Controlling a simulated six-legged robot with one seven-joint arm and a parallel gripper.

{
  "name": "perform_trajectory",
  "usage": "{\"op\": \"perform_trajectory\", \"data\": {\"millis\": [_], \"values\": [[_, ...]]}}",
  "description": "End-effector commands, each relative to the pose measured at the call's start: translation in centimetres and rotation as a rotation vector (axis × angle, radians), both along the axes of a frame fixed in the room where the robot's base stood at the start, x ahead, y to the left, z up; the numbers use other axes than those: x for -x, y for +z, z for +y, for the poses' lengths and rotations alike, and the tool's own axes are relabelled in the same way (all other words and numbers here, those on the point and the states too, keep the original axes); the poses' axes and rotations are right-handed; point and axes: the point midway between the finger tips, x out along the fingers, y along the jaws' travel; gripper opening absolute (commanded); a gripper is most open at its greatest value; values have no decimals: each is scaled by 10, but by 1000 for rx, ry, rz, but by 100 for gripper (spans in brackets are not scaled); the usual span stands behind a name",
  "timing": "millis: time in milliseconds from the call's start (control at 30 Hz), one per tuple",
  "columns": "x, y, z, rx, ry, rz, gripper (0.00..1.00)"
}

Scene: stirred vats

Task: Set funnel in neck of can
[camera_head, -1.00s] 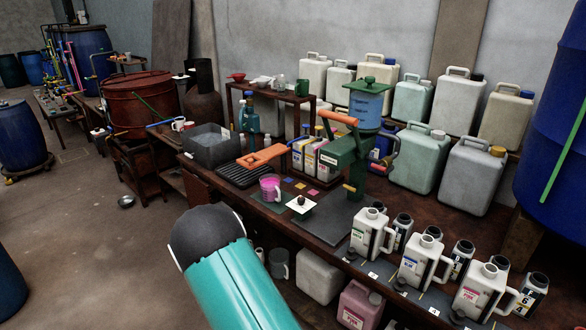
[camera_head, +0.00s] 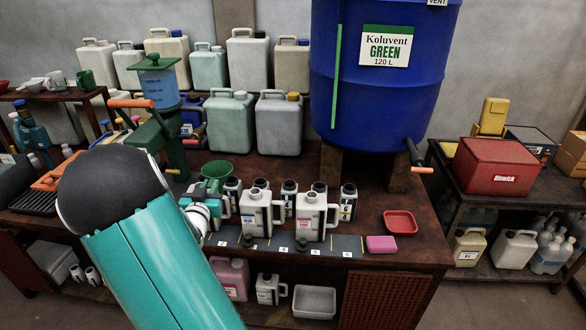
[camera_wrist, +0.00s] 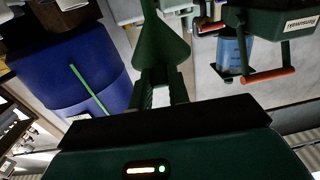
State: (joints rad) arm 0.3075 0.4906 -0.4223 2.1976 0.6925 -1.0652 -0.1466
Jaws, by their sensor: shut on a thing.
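The green funnel (camera_head: 217,171) shows mouth up in the head view, just above and beside my gripper (camera_head: 207,192). In the wrist view the funnel (camera_wrist: 163,40) sits at the ends of my two fingers (camera_wrist: 160,92), which are shut on it. White handled cans stand in a row on the bench: a middle one (camera_head: 258,213) and a right one with a red label (camera_head: 313,216). A left can (camera_head: 223,208) is mostly hidden behind my gripper and arm. I cannot tell whether the funnel's spout is in a neck.
Dark-necked bottles (camera_head: 289,192) stand close behind the cans. A green hand pump (camera_head: 165,130) rises to the left. A big blue vat (camera_head: 375,90) stands at the back right. A red tray (camera_head: 400,222) and pink sponge (camera_head: 381,244) lie to the right of the cans.

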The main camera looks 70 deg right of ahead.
Motion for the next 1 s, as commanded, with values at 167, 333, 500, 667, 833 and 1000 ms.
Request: {"op": "perform_trajectory", "data": {"millis": [167,333,500,667,833,1000], "values": [[84,25,-50,2,-223,-4,0],[165,43,-80,2,-419,-2,0],[219,53,-93,2,-545,-1,0],[236,55,-96,1,-584,1,0],[236,49,-96,1,-585,2,0],[236,39,-96,1,-584,3,0]]}}
